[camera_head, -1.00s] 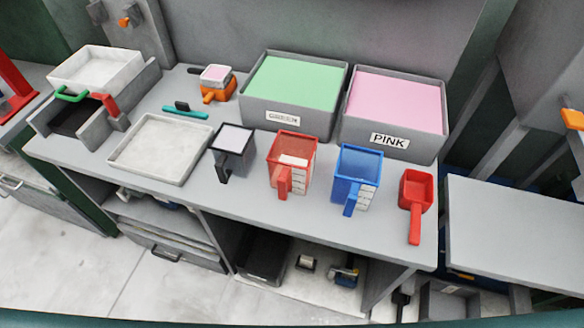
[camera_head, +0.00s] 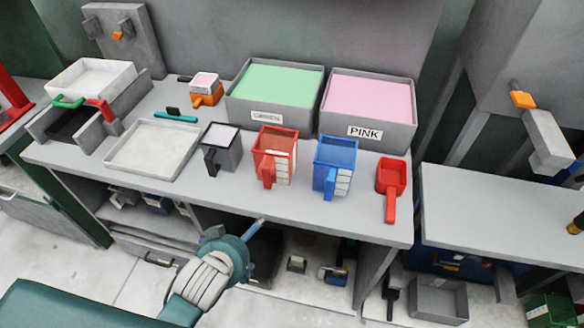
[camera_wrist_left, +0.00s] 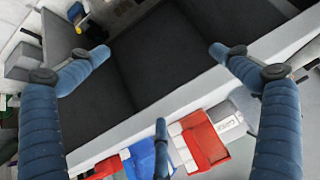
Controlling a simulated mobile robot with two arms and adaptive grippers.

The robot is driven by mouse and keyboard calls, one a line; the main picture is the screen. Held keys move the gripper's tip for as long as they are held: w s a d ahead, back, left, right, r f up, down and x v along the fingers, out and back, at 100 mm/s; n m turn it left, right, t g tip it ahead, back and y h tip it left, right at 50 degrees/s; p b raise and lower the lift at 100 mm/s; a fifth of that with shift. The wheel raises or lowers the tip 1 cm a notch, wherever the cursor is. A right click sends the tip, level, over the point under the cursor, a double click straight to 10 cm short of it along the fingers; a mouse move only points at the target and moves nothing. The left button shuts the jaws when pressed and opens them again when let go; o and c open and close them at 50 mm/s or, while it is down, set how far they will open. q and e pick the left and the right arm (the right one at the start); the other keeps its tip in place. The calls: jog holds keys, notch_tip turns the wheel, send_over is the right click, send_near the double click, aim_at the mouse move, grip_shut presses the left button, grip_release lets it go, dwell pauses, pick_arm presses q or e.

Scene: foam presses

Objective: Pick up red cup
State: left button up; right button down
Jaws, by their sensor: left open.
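The red cup (camera_head: 266,160) stands upright on the grey table, its handle facing the front edge, between a black cup (camera_head: 217,152) and a blue cup (camera_head: 328,172). My left gripper (camera_head: 250,236) is in front of the table's front edge, apart from the red cup and nearer the camera. In the left wrist view the gripper's (camera_wrist_left: 158,52) blue fingers are spread wide with nothing between them. The red cup (camera_wrist_left: 203,142) shows there at the lower edge, with its white label. My right gripper is not in view.
A small red scoop (camera_head: 390,178) stands right of the blue cup. Bins marked GREEN (camera_head: 275,112) and PINK (camera_head: 368,130) are behind. A white tray (camera_head: 152,150) lies to the left. Open shelves under the table hold several things.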

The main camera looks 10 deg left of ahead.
aim_at(268, 176)
pick_arm(q)
jog(key=w+d+r+t+h, duration=0.1)
jog(key=w+d+r+t, duration=0.2)
jog(key=r, duration=0.4)
jog(key=w+d+r+t, duration=0.1)
jog(key=w+r+t, duration=0.1)
jog(key=w+r, duration=0.4)
jog(key=p+x, duration=0.1)
jog(key=x, duration=0.2)
jog(key=shift+d+r, duration=0.1)
jog(key=shift+r, duration=0.05)
jog(key=x, duration=0.1)
jog(key=p+x, duration=0.1)
jog(key=x, duration=0.3)
jog(key=shift+w+a+p, duration=0.25)
jog(key=shift+a+p, duration=0.05)
jog(key=shift+p, duration=0.05)
jog(key=shift+w, duration=0.2)
jog(key=shift+s, duration=0.1)
jog(key=c, duration=1)
jog(key=shift+s+f, duration=0.1)
jog(key=shift+f, duration=0.2)
jog(key=c, duration=0.6)
